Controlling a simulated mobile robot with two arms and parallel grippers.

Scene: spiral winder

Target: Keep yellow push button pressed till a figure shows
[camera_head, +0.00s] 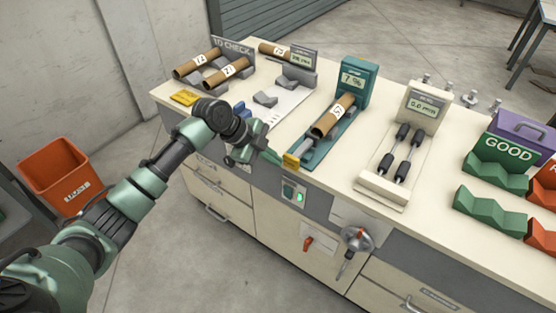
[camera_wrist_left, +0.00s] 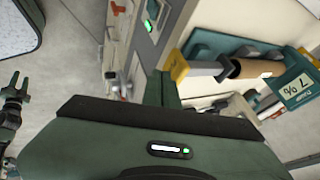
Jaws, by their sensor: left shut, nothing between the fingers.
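A yellow push button (camera_head: 291,161) is on the front end of a teal tester (camera_head: 318,150). A brown tube labelled 52 (camera_head: 335,118) lies in the tester. The tester's display (camera_head: 352,79) reads 7 %. My left gripper (camera_head: 272,156) is shut and empty, just left of the button at the table's front edge. In the left wrist view the yellow button (camera_wrist_left: 179,67) is close beside the shut fingertips (camera_wrist_left: 163,83), and the display (camera_wrist_left: 298,87) also shows 7 %. I cannot tell whether the fingers touch the button.
A check stand with several brown tubes (camera_head: 226,71) is at the back left, with a yellow block (camera_head: 184,98) before it. A white gauge (camera_head: 400,150) stands to the right, then green GOOD trays (camera_head: 495,172). An orange bin (camera_head: 62,178) is on the floor at left.

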